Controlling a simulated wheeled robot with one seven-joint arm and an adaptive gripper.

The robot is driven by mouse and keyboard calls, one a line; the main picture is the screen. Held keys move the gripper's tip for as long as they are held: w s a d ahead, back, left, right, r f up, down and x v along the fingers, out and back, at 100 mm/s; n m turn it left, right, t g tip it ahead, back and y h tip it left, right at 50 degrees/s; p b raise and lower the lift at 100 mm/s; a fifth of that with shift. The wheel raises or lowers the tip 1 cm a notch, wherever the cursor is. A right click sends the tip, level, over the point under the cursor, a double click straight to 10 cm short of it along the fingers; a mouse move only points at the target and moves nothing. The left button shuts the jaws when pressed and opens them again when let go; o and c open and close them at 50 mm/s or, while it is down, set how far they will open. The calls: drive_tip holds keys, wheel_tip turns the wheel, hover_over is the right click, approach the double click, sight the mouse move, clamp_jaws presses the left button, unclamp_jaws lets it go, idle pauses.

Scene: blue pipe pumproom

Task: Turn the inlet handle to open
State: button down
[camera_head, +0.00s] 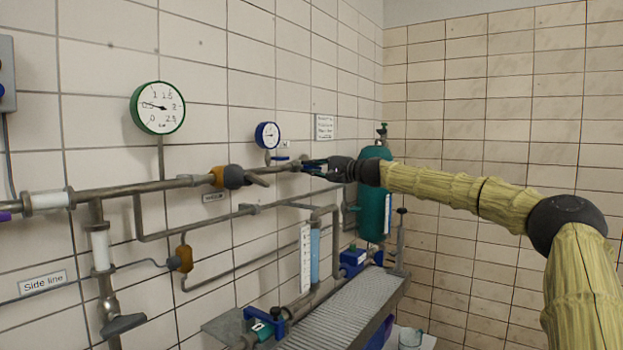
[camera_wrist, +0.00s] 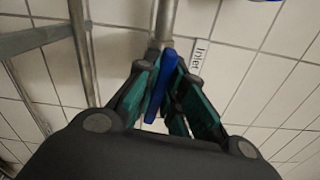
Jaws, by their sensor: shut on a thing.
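The inlet handle (camera_wrist: 163,84) is a blue lever on a grey pipe. In the wrist view it lies between the teal-padded fingers of my gripper (camera_wrist: 166,98), slightly tilted, beside a white label reading "Inlet" (camera_wrist: 199,57). My gripper is shut on this handle. In the head view my gripper (camera_head: 310,166) reaches the wall pipe from the right, below the small blue gauge. Its fingers and wrist hide most of the handle there.
A green-rimmed gauge (camera_head: 158,107) and a small blue gauge (camera_head: 267,135) are on the tiled wall. An orange-and-grey valve (camera_head: 232,177) is left of my gripper. A teal tank (camera_head: 374,196) stands behind my wrist. A ribbed grey bench surface (camera_head: 338,308) is below.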

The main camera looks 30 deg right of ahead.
drive_tip(key=shift+f+n+b, duration=0.15)
drive_tip(key=shift+n+b, duration=0.55)
drive_tip(key=shift+n, duration=0.2)
drive_tip(key=c, duration=1.5)
unclamp_jaws()
drive_tip(key=shift+s, duration=0.1)
drive_tip(key=shift+v, duration=5.95)
drive_tip(key=shift+d, duration=0.1)
